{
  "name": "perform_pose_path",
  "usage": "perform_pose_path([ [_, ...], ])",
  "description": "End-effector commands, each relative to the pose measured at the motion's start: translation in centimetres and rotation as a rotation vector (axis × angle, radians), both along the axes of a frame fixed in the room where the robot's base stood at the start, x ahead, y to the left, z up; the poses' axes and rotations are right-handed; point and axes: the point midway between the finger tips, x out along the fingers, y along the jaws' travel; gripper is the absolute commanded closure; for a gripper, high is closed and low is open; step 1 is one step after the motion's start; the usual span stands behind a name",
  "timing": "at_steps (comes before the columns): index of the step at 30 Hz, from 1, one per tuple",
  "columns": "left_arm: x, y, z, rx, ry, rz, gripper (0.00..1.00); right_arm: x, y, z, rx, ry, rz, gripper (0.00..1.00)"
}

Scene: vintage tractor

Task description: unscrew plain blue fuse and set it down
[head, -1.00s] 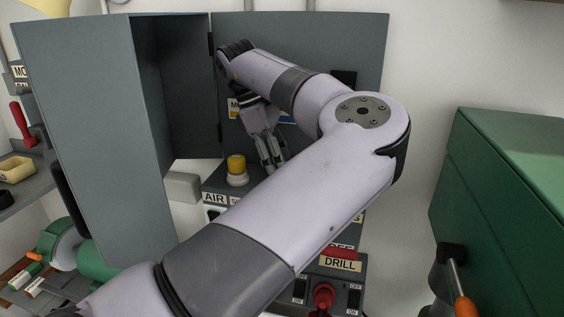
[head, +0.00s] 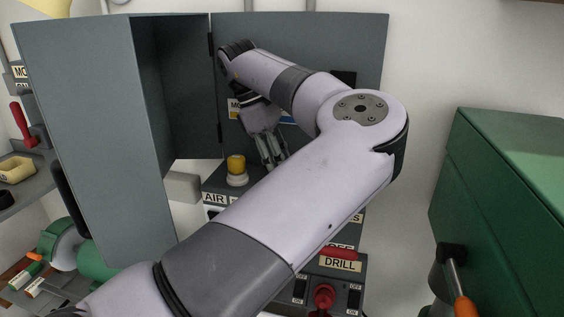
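My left arm comes in from the lower left, and its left gripper (head: 272,156) points down in front of the grey cabinet, over the control box. The fingers are close together; whether they are open or shut on something small is unclear. No plain blue fuse can be made out; my arm covers much of the control box. A yellow cap on a white base (head: 237,172) stands on the box just left of the fingertips. My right gripper is not in view.
The grey cabinet's door (head: 95,140) stands open on the left. The control box carries AIR and DRILL labels (head: 341,265) and a red knob (head: 324,296). A green cabinet (head: 510,190) with an orange-tipped lever stands right. A shelf (head: 30,187) is at far left.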

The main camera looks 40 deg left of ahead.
Motion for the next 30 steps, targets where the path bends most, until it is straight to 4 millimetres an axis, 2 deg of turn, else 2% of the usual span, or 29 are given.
perform_pose_path([
  [9, -0.07, -0.11, -0.03, 0.005, -0.001, 0.558, 0.84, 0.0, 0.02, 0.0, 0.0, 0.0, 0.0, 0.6],
  [15, -0.06, -0.1, 0.01, 0.004, 0.0, 0.826, 0.84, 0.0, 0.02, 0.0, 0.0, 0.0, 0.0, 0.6],
  [18, -0.05, -0.09, 0.05, 0.002, 0.0, 0.882, 0.84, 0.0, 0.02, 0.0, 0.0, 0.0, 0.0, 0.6],
  [25, -0.05, -0.06, 0.07, 0.0, 0.0, 0.889, 0.84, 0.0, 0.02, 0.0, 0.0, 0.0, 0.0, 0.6],
  [26, -0.05, -0.06, 0.06, 0.0, 0.0, 0.889, 0.66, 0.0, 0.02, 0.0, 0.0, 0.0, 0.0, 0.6],
  [30, -0.05, -0.06, 0.07, 0.001, 0.001, 0.888, 0.58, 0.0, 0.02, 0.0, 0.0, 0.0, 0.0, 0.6],
])
